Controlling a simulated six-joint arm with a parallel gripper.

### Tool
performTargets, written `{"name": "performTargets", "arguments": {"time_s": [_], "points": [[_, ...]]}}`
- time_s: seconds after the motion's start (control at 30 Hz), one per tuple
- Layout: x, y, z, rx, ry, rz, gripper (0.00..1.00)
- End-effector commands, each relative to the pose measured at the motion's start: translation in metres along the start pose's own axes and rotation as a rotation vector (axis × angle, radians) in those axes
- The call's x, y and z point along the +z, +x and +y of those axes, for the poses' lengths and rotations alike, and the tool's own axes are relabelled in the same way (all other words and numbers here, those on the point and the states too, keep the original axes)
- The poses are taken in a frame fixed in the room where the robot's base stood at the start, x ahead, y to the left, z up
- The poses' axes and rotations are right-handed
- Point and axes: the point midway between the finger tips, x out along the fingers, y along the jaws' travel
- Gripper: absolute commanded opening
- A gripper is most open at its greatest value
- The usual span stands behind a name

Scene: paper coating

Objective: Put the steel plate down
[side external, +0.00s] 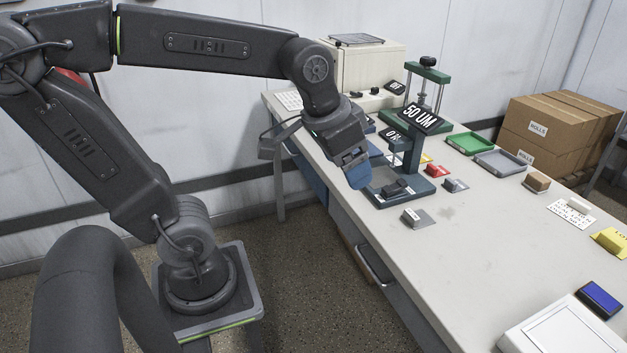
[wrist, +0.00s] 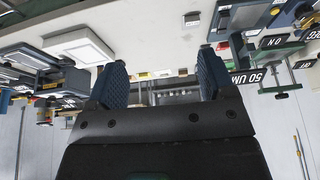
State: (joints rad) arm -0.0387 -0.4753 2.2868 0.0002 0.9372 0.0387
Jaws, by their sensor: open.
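A small grey steel-coloured plate with a block-like grip (side external: 417,218) lies flat on the table near its front edge. A similar grey plate with a grip (side external: 455,185) lies farther back to the right; I cannot tell for certain which is the steel plate. My gripper (side external: 356,170) is in the air near the table's front edge, to the left of and above the nearer plate. Its blue fingers stand wide apart in the wrist view (wrist: 160,72), with nothing held between them. A small grey item (wrist: 192,18) shows at the top of the wrist view.
A dark blue stand with a "50 UM" sign (side external: 421,118) rises close to the right of my gripper. A red-gripped plate (side external: 436,170), a green tray (side external: 470,143) and a grey tray (side external: 499,163) lie behind. The table (side external: 480,260) is clear in its front middle.

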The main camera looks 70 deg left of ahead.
Motion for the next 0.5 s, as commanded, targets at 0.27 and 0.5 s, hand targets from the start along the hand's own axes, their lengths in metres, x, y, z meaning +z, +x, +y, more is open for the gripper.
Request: {"name": "performTargets", "arguments": {"time_s": [0.27,0.5], "points": [[0.058,-0.008,0.01,0.014,-0.002,0.093,0.76],[0.063,-0.007,0.011,0.015,-0.004,0.099,0.76]]}}
